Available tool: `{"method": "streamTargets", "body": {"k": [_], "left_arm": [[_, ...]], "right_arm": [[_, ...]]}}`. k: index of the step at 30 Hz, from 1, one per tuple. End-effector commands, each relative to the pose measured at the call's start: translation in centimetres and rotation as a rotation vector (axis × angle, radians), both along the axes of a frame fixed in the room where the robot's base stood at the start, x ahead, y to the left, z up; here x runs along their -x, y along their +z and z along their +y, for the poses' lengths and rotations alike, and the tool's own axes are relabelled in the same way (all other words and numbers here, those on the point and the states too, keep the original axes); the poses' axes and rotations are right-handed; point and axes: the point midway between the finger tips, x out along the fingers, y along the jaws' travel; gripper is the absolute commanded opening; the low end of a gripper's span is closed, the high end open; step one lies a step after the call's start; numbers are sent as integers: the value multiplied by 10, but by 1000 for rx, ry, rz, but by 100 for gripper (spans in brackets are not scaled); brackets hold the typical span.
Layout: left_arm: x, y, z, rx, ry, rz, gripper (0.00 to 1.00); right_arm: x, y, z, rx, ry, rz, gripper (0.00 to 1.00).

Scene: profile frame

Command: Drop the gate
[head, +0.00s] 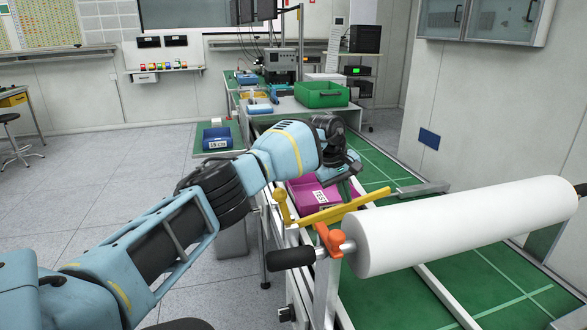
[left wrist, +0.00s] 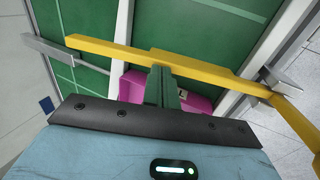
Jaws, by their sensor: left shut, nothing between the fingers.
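The gate is a yellow bar (head: 345,209) that lies nearly level across the green-topped line, with a yellow lever (head: 281,205) at its left end. In the left wrist view the bar (left wrist: 205,66) crosses the top of the picture, and the lever (left wrist: 295,125) runs down at right. My left gripper (head: 346,188) is above the bar near its middle. Its green fingers (left wrist: 161,85) are shut and empty, with tips close to the bar; I cannot tell if they touch it. My right gripper is not in view.
A magenta bin (head: 308,196) with a label sits just behind the bar, partly hidden by my gripper. A large white roll (head: 465,225) with an orange clamp (head: 330,240) and black handle (head: 291,259) is in front at right. A green crate (head: 321,94) stands farther back.

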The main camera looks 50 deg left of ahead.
Motion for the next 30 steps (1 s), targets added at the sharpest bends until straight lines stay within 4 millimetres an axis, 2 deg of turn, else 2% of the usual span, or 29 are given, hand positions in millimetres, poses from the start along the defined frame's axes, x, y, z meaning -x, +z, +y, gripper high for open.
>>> {"method": "streamTargets", "body": {"k": [3, 10, 30], "left_arm": [[-2, -17, -6, 0, -3, 3, 0], [-6, -36, -10, -1, 0, 3, 0], [-6, -51, -14, 0, -5, 9, 0]], "right_arm": [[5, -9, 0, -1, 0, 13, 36], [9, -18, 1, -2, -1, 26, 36], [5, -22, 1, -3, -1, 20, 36]]}}
